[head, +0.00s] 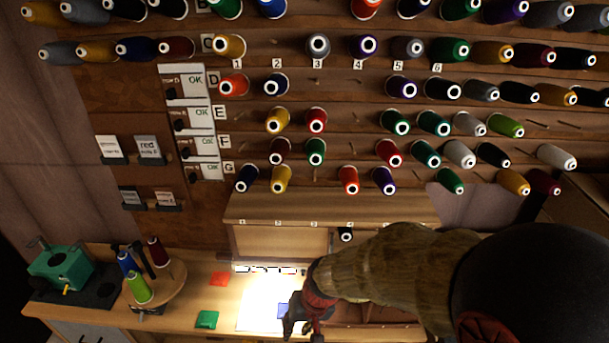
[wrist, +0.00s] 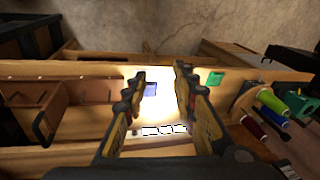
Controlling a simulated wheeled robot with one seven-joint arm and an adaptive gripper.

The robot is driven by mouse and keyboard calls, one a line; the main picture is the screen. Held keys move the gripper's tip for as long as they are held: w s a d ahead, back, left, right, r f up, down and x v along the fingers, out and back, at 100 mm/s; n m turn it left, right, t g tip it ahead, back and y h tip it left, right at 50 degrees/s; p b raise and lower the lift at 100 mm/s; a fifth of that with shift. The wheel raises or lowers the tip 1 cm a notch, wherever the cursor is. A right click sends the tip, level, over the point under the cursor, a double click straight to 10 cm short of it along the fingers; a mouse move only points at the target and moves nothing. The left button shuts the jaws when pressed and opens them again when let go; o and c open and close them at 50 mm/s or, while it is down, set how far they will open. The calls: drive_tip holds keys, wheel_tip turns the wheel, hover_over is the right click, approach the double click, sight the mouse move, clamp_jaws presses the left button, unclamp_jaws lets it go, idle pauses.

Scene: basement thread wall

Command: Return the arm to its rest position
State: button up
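My arm reaches in from the lower right in the head view, wrapped in a mottled brown sleeve. My gripper (head: 298,318) hangs above the bench, beside the brightly lit patch. In the wrist view my gripper (wrist: 160,78) shows two fingers spread apart with nothing between them. The lit patch (wrist: 160,110) and a blue piece (wrist: 150,89) lie below the fingers. The blue piece is mostly hidden behind my gripper in the head view.
A thread wall (head: 330,95) with many spools fills the back. A wooden bench (head: 190,315) carries a green device (head: 62,268), a round spool stand (head: 165,280), a red piece (head: 219,279) and a green piece (head: 207,319). A wooden ledge (head: 285,205) stands behind the lit patch.

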drive_tip(key=s+d+r+t+h+b, duration=0.1)
drive_tip(key=s+d+r+b, duration=0.2)
drive_tip(key=d, duration=0.4)
drive_tip(key=s+d+r+m+t+h+b, duration=0.1)
drive_tip(key=s+d+r+t+b, duration=0.1)
drive_tip(key=s+d+r+b, duration=0.2)
drive_tip(key=s+d+r+t+b, duration=0.1)
drive_tip(key=s+d+r+b, duration=0.3)
drive_tip(key=d, duration=0.6)
drive_tip(key=shift+s+r+m+t+h, duration=0.3)
drive_tip(key=shift+s+r+h, duration=0.15)
drive_tip(key=shift+r, duration=0.25)
